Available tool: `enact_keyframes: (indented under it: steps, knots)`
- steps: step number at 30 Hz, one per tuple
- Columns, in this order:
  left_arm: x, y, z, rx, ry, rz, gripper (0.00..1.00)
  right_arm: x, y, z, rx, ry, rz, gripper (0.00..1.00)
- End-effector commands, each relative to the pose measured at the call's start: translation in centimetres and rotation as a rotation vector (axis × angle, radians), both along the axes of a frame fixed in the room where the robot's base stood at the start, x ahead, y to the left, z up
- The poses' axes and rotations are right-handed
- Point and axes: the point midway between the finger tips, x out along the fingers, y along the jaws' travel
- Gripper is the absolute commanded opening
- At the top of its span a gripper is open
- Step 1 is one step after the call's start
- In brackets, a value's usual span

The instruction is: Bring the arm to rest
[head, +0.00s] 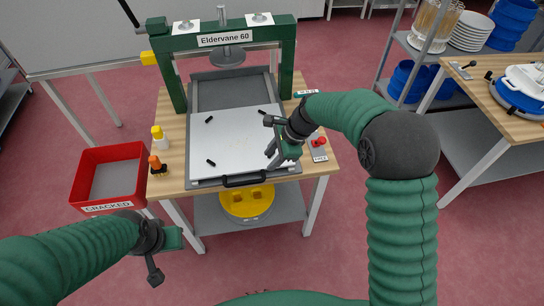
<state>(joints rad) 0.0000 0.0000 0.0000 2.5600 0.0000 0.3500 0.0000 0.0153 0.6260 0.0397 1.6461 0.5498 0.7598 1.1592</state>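My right arm reaches in from the right, bent at a black elbow. My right gripper (271,138) is over the right part of a white board (228,140). Its two dark fingers look apart, with nothing seen between them. I cannot tell whether it touches the board. My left gripper (163,258) is at the lower left, in front of the table and apart from the things on it. Its fingers are seen poorly, so I cannot tell whether it is open. Small dark pieces (211,162) lie on the board, which rests in a grey tray (207,183) with a black front handle.
A green press frame labelled "Eldervane 60" (224,39) stands over the tray's back. A red bin labelled "CRACKED" (109,207) is at left. A control box with red buttons (318,149) is beside my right gripper. Bottles (160,138) stand at the table's left. Another table (497,122) is at right.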

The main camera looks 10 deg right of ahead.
Motion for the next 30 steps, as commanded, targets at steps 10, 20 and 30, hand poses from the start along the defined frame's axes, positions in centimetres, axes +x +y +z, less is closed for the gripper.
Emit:
enact_keyframes:
  steps: [10, 20, 30]
  knots:
    - [0.0, 0.0, 0.0, 0.0, 0.0, 0.0, 0.36, -1.8, -1.0, 0.2, -0.065, -0.042, 0.103, 0.36]
    - [0.0, 0.0, 0.0, 0.0, 0.0, 0.0, 0.36, -18.9, -9.1, 0.3, -0.558, -0.31, 1.204, 0.36]
    - [0.0, 0.0, 0.0, 0.0, 0.0, 0.0, 0.36, -22.0, -10.0, -0.2, -0.622, -0.346, 1.454, 0.36]
